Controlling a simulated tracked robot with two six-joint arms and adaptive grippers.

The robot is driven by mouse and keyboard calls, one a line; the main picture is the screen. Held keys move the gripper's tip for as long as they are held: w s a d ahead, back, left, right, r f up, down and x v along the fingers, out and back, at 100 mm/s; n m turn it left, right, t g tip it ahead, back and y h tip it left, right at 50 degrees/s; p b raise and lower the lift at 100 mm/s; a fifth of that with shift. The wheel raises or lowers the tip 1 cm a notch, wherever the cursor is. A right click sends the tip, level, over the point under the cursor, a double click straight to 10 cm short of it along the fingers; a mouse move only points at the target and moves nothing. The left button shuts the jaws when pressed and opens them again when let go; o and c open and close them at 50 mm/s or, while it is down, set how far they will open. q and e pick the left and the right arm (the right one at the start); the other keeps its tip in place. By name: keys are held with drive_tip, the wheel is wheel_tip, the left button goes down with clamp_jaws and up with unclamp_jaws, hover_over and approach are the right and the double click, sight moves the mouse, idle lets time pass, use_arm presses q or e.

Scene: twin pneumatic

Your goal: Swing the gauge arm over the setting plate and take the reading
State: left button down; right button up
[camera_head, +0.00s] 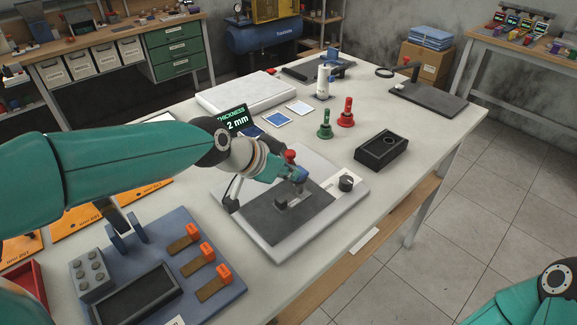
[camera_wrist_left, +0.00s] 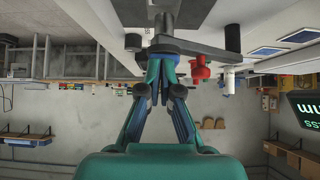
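The gauge stand has a pale base (camera_head: 317,229) with a dark plate (camera_head: 303,229) set in it and a black knob (camera_head: 346,183) at its right. A small dark block stands on the dark plate; my arm partly hides this area. A red knob (camera_head: 290,155) shows above my left gripper (camera_head: 299,175). In the left wrist view, the fingers (camera_wrist_left: 162,72) converge at one end of the dark gauge arm (camera_wrist_left: 197,49), with the red knob (camera_wrist_left: 200,71) farther along. They look closed on that end. A display (camera_head: 236,120) reads "THICKNESS 2 mm". My right gripper is out of view.
A blue-grey fixture board (camera_head: 215,296) with orange-tipped pieces lies at front left. A green handle (camera_head: 325,126), a red handle (camera_head: 346,114) and a black recessed block (camera_head: 381,151) stand behind the gauge.

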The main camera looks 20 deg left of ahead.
use_arm(q)
drive_tip(key=v, duration=0.8)
drive_tip(key=shift+d, duration=0.25)
drive_tip(key=shift+r+p, duration=0.3)
idle(0.3)
